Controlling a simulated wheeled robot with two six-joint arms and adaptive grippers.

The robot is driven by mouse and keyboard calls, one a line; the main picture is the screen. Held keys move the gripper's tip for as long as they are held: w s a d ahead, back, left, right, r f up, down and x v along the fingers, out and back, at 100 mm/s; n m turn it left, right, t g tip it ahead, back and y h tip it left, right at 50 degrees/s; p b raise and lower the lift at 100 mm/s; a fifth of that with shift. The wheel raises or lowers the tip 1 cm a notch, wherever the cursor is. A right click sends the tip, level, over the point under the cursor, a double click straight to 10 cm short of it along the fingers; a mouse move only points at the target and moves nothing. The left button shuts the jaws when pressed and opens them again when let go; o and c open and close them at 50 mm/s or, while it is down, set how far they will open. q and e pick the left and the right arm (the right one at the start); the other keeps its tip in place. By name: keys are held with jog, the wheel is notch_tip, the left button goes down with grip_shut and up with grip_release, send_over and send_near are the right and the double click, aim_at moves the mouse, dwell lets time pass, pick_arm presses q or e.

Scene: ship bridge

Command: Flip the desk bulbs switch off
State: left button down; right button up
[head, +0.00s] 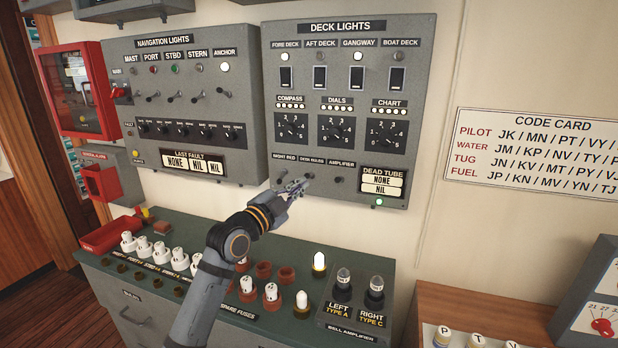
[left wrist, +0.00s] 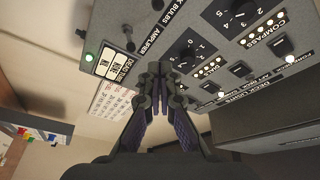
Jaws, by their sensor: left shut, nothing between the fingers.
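The deck lights panel (head: 425,110) hangs on the wall. Its bottom row has small toggles labelled night red, desk bulbs and amplifier. The desk bulbs switch (head: 309,176) sits under its label, with my left gripper (head: 303,184) right at its lower left, partly overlapping that area. I cannot tell whether they touch. My left gripper is shut and empty; in the left wrist view its closed fingers (left wrist: 154,82) point at the panel. There the amplifier switch (left wrist: 130,42) shows, and another small toggle (left wrist: 158,5), near the cut-off bulbs label, is at the top edge. The lever's position is unclear. My right gripper is out of view.
The navigation lights panel (head: 185,100) is to the left, beside a red box (head: 80,90). Below is a green-topped cabinet with several white fuses (head: 180,260), lamps and a bell amplifier block (head: 355,318). A lit green lamp (head: 379,202) is under the dead tube display.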

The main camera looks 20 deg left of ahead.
aim_at(309, 175)
pick_arm(q)
jog(key=p+x, duration=0.4)
jog(key=x, duration=0.6)
jog(key=a+f, duration=0.1)
jog(key=a+f+p, duration=0.1)
jog(key=a, duration=0.1)
jog(key=shift+a+f, duration=0.15)
jog(key=shift+f, duration=0.05)
